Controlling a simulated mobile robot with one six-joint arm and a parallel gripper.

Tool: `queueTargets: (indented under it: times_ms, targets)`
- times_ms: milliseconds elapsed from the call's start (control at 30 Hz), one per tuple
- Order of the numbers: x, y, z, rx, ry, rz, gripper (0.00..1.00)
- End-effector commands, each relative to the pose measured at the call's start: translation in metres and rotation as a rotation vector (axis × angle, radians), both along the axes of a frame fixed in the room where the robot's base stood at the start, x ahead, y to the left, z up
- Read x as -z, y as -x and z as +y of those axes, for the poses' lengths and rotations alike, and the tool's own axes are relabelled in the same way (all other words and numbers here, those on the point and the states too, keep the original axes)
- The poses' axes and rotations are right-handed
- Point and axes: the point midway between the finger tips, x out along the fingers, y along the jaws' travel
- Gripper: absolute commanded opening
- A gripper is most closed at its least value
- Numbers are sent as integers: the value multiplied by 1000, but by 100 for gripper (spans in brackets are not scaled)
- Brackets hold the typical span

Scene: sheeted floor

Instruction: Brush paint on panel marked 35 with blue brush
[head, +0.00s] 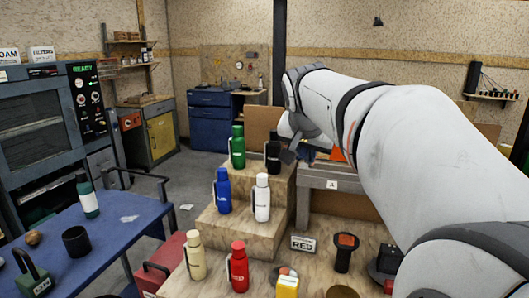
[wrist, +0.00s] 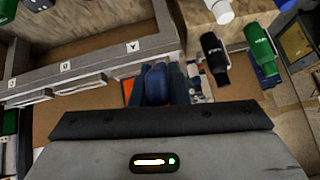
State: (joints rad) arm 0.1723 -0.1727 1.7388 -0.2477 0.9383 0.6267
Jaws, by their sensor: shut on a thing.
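My gripper (head: 303,150) is at the end of my outstretched arm, just right of the stepped wooden stand, near the grey frame marked A. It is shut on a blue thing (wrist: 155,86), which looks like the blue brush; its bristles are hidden. A bit of blue also shows at the gripper in the head view (head: 308,154). An orange surface (head: 337,154) lies behind the gripper, and orange also shows left of the blue thing in the wrist view (wrist: 129,91). I cannot read a 35 on any panel.
The stepped stand (head: 283,204) carries green, black, blue and white bottles close to my gripper. A grey-edged frame (head: 318,184) with letter tags stands beside it. Cream and red bottles (head: 238,267) stand in front. A blue table (head: 115,222) is at left.

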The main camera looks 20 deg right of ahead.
Motion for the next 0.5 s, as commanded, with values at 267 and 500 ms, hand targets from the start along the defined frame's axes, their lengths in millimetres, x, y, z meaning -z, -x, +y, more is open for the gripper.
queueTargets:
  times_ms: [267, 500]
  targets:
    - [3, -23, -16, 3, -1, 1, 0]
    - [7, -45, -31, 2, 1, 1, 0]
